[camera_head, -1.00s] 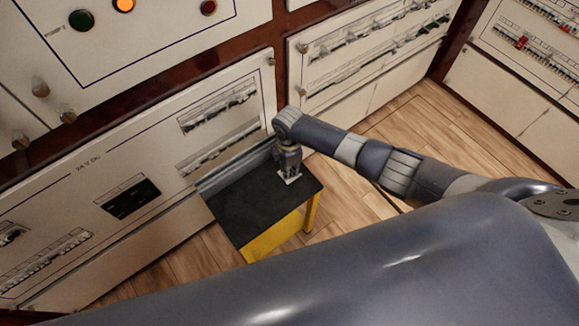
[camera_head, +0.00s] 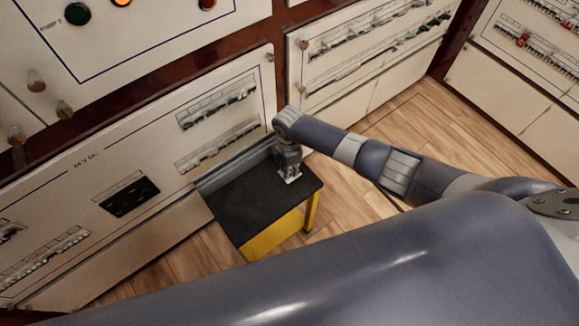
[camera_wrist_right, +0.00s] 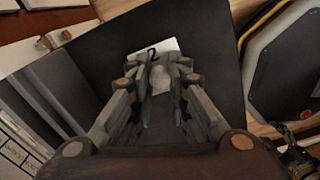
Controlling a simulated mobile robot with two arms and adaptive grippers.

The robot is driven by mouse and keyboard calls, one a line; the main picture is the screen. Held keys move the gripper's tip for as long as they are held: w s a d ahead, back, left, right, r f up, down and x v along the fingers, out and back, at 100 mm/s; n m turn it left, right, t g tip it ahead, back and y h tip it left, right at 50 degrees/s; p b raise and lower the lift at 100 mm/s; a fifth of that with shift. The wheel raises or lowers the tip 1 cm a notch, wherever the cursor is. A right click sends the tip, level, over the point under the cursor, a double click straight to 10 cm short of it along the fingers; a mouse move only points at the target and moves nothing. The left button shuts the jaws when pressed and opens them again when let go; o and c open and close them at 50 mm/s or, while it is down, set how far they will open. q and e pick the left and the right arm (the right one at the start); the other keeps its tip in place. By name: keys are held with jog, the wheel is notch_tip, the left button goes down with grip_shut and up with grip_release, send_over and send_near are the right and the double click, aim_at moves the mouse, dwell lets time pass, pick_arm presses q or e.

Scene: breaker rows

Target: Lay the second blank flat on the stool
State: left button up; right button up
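The second blank (camera_wrist_right: 172,46) is a small white plate marked "2". In the right wrist view it lies face-on beyond my fingertips, with a pale raised part between them. In the head view the blank (camera_head: 292,180) is a small white patch at the black stool top (camera_head: 245,205), near its back right edge. It looks flat, at or just over the surface; I cannot tell full contact. My right gripper (camera_wrist_right: 160,68) points down over it, its fingers drawn close around the raised part. My left gripper is not in view.
Beige breaker panels (camera_head: 130,190) with breaker rows stand close behind and left of the stool. More panels (camera_head: 365,60) stand at the back. The stool has yellow legs (camera_head: 312,210) on a wooden floor (camera_head: 440,125). Most of the stool top is bare.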

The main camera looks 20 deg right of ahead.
jog(key=o, duration=0.3)
jog(key=shift+o, duration=0.2)
notch_tip(320, 180, up, 12)
dwell(0.5)
dwell(0.3)
